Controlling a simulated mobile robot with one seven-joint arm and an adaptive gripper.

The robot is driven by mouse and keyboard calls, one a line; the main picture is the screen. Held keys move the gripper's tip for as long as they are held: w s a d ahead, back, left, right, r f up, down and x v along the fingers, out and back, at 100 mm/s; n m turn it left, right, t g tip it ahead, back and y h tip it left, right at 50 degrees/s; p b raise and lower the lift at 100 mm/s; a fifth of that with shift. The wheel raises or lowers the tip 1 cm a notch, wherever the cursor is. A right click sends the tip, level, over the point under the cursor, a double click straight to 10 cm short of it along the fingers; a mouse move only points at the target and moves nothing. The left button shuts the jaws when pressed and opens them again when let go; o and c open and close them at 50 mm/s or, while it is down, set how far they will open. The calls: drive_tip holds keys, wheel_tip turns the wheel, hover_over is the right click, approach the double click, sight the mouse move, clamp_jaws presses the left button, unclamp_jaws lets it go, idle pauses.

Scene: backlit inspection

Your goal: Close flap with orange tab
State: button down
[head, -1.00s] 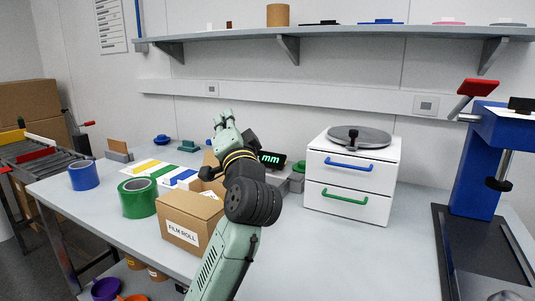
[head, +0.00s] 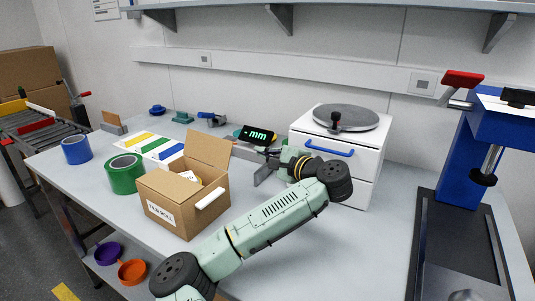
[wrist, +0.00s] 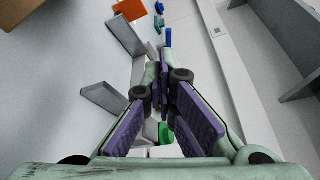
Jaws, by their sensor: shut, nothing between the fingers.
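The cardboard box labelled film roll (head: 172,221) stands on the table with its top open. Its back flap (head: 208,149) stands up. A pale piece (head: 211,199) shows along its right edge, and white and yellow contents show inside. I cannot make out an orange tab on it. My gripper (head: 267,156) is to the right of the box and apart from it, in front of the drawer unit. In the wrist view its purple-padded fingers (wrist: 165,78) are shut with nothing between them. A brown cardboard edge (wrist: 20,10) shows at upper left there.
Grey upright plates (wrist: 105,98) stand beside my gripper. The black mm display (head: 258,135) and white drawer unit (head: 336,152) are close behind. Green tape (head: 124,174) and blue tape (head: 76,150) stand left. A blue press (head: 466,160) stands right. The table's right middle is clear.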

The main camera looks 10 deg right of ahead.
drive_tip(key=shift+w+a+r+p, duration=0.15)
drive_tip(key=shift+w+a, duration=0.2)
drive_tip(key=shift+a, duration=0.55)
drive_tip(key=shift+w+a+r+p, duration=0.15)
drive_tip(key=shift+w+a, duration=0.25)
drive_tip(key=shift+a, duration=0.55)
drive_tip(key=shift+w+a+r+p, duration=0.1)
drive_tip(key=shift+w+a+p, duration=0.2)
drive_tip(key=shift+a, duration=0.6)
drive_tip(key=shift+w+f+b, duration=0.1)
drive_tip(key=shift+b, duration=0.2)
